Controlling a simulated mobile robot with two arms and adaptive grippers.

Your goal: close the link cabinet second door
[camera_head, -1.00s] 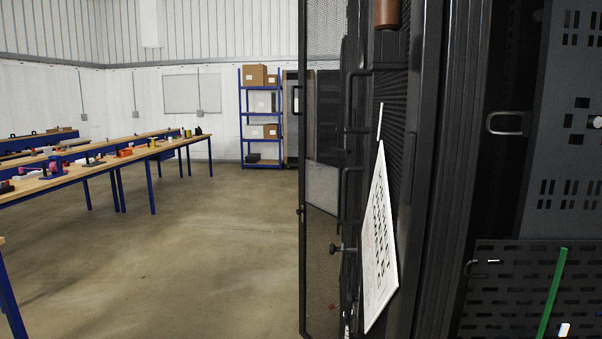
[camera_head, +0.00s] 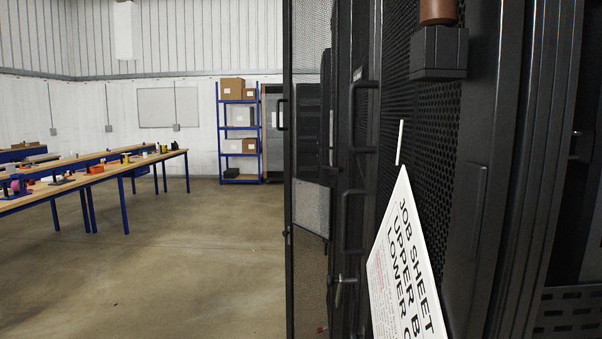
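A black mesh cabinet door (camera_head: 309,125) stands open at the middle of the head view, seen at a steep angle, with a dark handle (camera_head: 282,114) on its left edge. To its right a nearer black perforated panel (camera_head: 425,130) fills much of the view, with a white job sheet (camera_head: 405,265) on it. I cannot tell whether this panel is a second door or the cabinet's side. Dark bar handles (camera_head: 352,110) stand out between them. Neither of my grippers is in view.
Blue-legged workbenches (camera_head: 105,175) with small tools stand at the left. A blue shelf rack (camera_head: 240,130) with cardboard boxes stands by the back wall. The concrete floor (camera_head: 190,260) left of the mesh door is clear.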

